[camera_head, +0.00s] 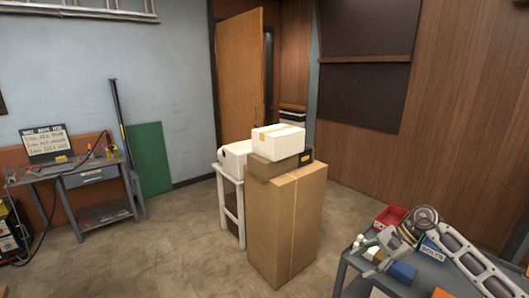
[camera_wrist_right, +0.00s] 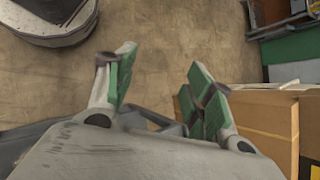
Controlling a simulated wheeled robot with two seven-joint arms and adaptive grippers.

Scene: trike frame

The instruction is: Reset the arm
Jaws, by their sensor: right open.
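My right arm comes in from the lower right in the head view, over the grey work table (camera_head: 343,276). My right gripper (camera_head: 404,238) is above the table's small items and partly blends with them. The gripper is open and empty. My left arm and left gripper are not in view.
A red bin (camera_head: 391,215), a bin labelled bolts (camera_head: 433,249) and a blue item (camera_head: 403,271) are on the table near my right arm. A tall cardboard box (camera_head: 285,225) stands left of the table. Floor (camera_head: 185,245) is clear at centre left.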

